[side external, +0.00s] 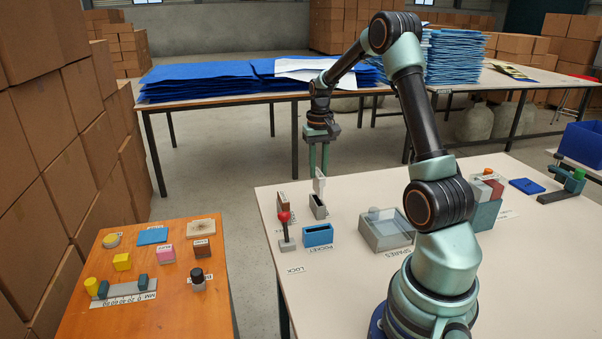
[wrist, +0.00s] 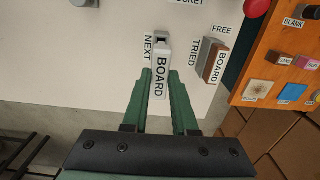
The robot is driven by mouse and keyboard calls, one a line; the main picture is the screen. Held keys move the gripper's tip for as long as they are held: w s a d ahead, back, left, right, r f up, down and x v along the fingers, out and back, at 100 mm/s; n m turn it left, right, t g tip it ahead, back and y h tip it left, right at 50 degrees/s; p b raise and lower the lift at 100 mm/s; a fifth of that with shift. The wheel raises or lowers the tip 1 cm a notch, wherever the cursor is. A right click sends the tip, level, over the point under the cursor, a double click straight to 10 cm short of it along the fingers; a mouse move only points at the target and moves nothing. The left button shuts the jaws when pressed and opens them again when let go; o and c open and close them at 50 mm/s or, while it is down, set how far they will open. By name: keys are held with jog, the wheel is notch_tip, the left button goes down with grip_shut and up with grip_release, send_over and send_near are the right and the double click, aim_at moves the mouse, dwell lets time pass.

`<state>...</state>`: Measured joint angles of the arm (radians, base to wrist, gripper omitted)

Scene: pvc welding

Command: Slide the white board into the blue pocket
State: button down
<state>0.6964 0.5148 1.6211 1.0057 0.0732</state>
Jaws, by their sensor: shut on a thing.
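The white board (side external: 319,186) is upright between the green fingers of my gripper (side external: 319,172), which is shut on it. In the wrist view the board (wrist: 158,86) shows its BOARD label between the fingertips (wrist: 160,74). Its lower end is at or just above a small grey holder (side external: 318,207); I cannot tell whether it is still inside. The blue pocket (side external: 317,236) stands on the pale table in front of the holder, with a dark slot in its top. In the wrist view the pocket itself is out of frame or barely in it.
A red-knobbed lever (side external: 285,230) by the LOCK label stands left of the pocket. A brown block (side external: 283,203) is left of the holder. A clear-sided grey SPARES box (side external: 387,232) is to the right. An orange table (side external: 190,310) with small items is at left.

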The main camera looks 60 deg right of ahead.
jog(key=s+a+r+n, duration=0.2)
jog(key=a+n, duration=0.3)
jog(key=n, duration=0.4)
jog(key=s+a+r+n, duration=0.3)
jog(key=a+n, duration=0.3)
jog(key=n, duration=0.2)
jog(key=shift+s+a+n, duration=0.3)
jog(key=shift+s+n, duration=0.1)
jog(key=shift+s, duration=0.1)
jog(key=shift+f, duration=0.15)
jog(key=shift+f, duration=2.85)
jog(key=shift+f, duration=2.5)
jog(key=c, duration=0.6)
grip_release()
